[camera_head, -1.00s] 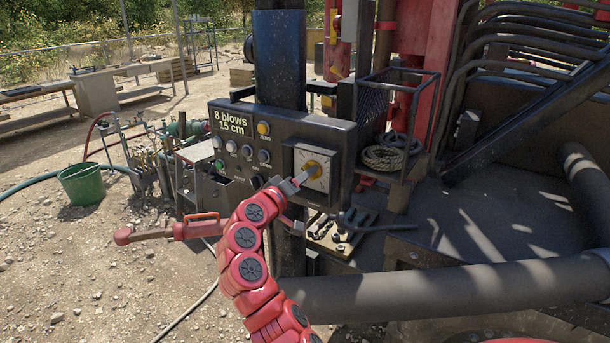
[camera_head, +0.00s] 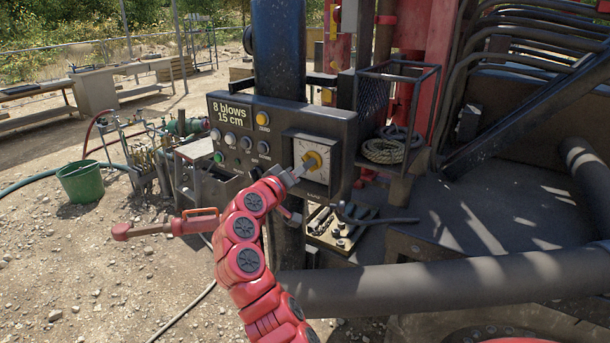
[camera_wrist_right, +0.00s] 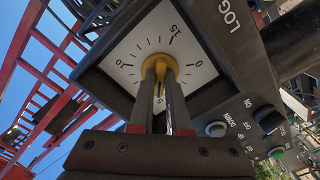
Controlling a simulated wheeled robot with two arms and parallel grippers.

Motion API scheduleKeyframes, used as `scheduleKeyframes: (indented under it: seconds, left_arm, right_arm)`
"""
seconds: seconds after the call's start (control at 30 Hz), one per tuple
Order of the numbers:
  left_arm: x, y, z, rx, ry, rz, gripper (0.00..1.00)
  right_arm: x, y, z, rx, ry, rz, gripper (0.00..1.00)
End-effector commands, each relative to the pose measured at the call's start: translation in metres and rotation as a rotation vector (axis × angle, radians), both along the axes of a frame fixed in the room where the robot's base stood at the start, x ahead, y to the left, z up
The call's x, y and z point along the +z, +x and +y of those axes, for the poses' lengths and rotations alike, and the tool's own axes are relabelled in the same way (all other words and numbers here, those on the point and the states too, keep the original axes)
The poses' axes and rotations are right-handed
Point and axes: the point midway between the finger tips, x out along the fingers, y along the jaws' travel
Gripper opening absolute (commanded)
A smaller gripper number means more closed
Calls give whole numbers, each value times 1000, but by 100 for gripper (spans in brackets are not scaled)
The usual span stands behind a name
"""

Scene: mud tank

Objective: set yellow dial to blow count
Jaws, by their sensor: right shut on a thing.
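The yellow dial (camera_head: 312,160) sits on a square white scale plate at the right end of the black control panel (camera_head: 208,110). It also shows in the wrist view (camera_wrist_right: 171,62), where the scale reads 0, 5, 10 and 15. My right gripper (camera_head: 305,166) is shut on the dial, one finger on each side, as the wrist view (camera_wrist_right: 161,78) shows. The fingers hide part of the dial and its pointer, so its exact setting is unclear. The panel's display (camera_head: 230,113) reads "8 blows 15 cm".
Several round buttons and a yellow one marked ZERO (camera_head: 263,118) sit left of the dial. A tray of tools (camera_head: 318,236) lies below the panel. A rope coil (camera_head: 384,151) lies to the right. A green bucket (camera_head: 81,183) stands on the ground at left.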

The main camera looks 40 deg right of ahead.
Motion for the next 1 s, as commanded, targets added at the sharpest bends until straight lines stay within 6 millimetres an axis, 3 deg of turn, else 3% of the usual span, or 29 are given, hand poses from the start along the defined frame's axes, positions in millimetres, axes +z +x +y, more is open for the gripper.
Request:
scheduleKeyframes:
  seconds: [0.03, 0.4, 0.7, 1.0]
  left_arm:
    - [-19, 0, 0, 0, 0, 0, 50]
    - [-94, 0, 0, 0, 0, 0, 50]
    - [-133, 0, 0, 0, 0, 0, 50]
    - [-154, 0, 0, 0, 0, 0, 50]
  right_arm:
    - [-9, 0, 0, 0, 12, -33, 0]
    - [-9, 0, 0, 2, 138, -335, 0]
    - [-6, 1, 0, 2, 241, -588, 0]
    - [-3, 1, 1, 1, 323, -783, 0]
